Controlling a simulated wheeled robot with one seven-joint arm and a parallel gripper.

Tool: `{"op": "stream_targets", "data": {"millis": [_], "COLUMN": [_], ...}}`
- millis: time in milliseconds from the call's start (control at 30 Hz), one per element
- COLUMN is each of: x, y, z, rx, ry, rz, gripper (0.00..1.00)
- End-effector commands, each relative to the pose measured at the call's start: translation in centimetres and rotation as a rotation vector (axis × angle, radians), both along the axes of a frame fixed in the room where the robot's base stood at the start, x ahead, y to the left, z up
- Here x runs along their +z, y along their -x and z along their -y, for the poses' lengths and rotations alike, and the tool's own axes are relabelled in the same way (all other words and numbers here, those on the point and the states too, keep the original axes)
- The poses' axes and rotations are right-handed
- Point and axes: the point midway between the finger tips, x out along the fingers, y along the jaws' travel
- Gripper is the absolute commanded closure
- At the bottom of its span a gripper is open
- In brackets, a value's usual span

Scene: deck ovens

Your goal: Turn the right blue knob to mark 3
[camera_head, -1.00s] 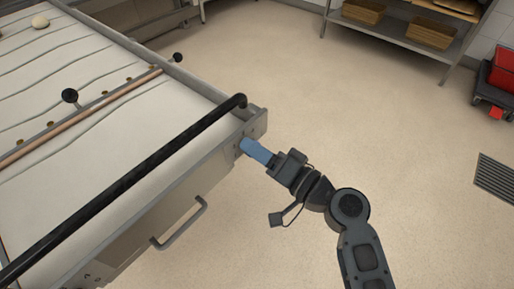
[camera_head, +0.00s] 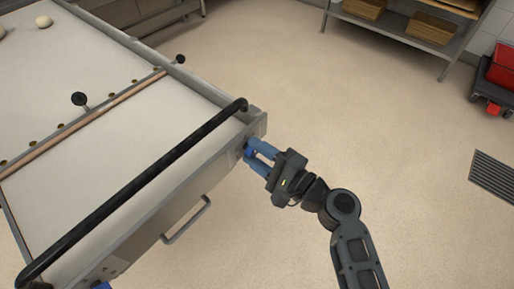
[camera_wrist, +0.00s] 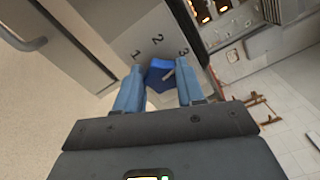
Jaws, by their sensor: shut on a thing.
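The right blue knob (camera_wrist: 158,76) sits on the grey front panel (camera_wrist: 146,28) between my gripper's two blue fingers (camera_wrist: 160,86) in the wrist view. Printed marks 1, 2 and 3 arc above it. A pale line on the knob slants to the upper right, towards the side of mark 3; exact alignment is unclear. In the head view my gripper (camera_head: 254,156) is shut on the knob at the near right corner of the deck; the knob is mostly hidden there. Another blue knob (camera_head: 102,286) shows at the bottom left edge.
A black bar (camera_head: 140,190) runs along the deck's front edge, with a grey handle (camera_head: 188,222) below. Black-headed levers (camera_head: 80,99) rise from the deck. A shelf (camera_head: 392,38) and red crate (camera_head: 502,68) stand far back.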

Motion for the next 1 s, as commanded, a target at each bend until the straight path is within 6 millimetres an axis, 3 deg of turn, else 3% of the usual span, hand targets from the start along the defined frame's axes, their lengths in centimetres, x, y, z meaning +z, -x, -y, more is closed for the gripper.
{"op": "stream_targets", "data": {"millis": [400,967,1000], "x": [0.00,-0.11,-0.11], "y": [-0.04,-0.04,-0.03], "z": [0.13,0.14,0.13], "rx": [-0.004,-0.004,-0.004], "ry": [-0.116,-0.132,-0.132], "rz": [-0.150,-0.170,-0.170], "gripper": [0.92,0.92,0.58]}}
